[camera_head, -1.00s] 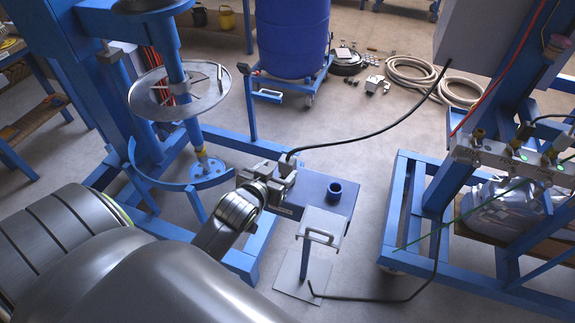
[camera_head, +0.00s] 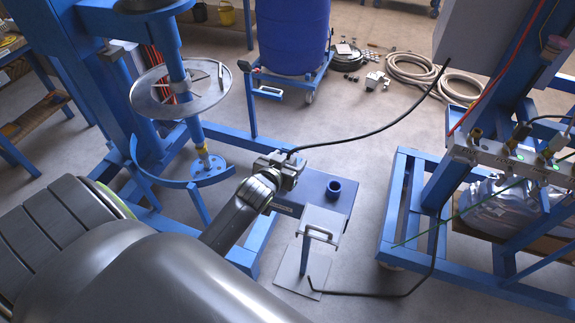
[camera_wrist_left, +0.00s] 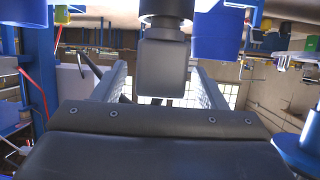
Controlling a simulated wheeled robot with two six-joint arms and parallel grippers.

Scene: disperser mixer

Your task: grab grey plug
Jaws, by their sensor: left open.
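My left gripper (camera_wrist_left: 160,88) is open, with one finger on each side of the plug. I cannot tell whether the fingers touch it. In the head view my left gripper (camera_head: 290,170) is above the far left part of a blue box, where a black cable (camera_head: 365,133) ends. The plug is mostly hidden there by the gripper. My right gripper is not in view.
The blue box (camera_head: 335,206) has a dark blue round socket (camera_head: 333,188) on top. A white stand with a handle (camera_head: 318,228) is in front. The mixer's metal disc (camera_head: 150,95) is at left, and a blue frame (camera_head: 402,215) is at right. Grey floor lies between.

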